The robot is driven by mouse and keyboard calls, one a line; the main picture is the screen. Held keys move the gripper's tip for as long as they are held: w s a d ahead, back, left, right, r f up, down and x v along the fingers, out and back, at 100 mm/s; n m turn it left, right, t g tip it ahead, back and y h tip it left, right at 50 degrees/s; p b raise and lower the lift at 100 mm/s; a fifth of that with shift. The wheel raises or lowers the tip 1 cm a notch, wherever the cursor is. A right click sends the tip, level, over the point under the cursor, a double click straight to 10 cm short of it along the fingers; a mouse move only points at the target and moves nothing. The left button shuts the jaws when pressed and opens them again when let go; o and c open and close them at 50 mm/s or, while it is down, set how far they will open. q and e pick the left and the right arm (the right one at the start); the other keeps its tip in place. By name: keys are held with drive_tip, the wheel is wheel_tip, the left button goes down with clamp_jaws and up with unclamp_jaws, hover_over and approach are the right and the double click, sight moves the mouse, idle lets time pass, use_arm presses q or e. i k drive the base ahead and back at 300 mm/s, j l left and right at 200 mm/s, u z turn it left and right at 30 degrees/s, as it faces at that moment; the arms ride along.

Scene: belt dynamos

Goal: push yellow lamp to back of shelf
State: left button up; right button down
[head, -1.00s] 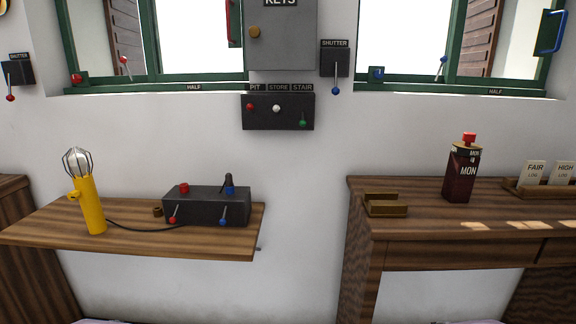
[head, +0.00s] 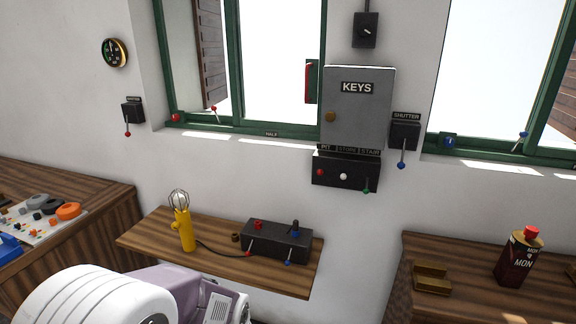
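The yellow lamp (head: 186,232) stands upright on the wooden wall shelf (head: 269,278), left of the middle, with its wire cage on top. A dark cable runs right from its base towards a black switch box (head: 277,241) on the same shelf. Part of my own white and lavender arm fills the bottom left of the head view, in front of the shelf's lower edge. No fingers of either gripper show, and nothing touches the lamp.
A small brown ring (head: 236,238) sits between lamp and box. A wooden bench (head: 95,192) with a parts tray (head: 38,228) stands at left. A desk (head: 440,250) at right carries a dark red bottle (head: 518,262). The KEYS cabinet (head: 357,110) hangs above.

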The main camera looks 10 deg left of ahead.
sight(184, 221)
drive_tip(key=u, duration=1.35)
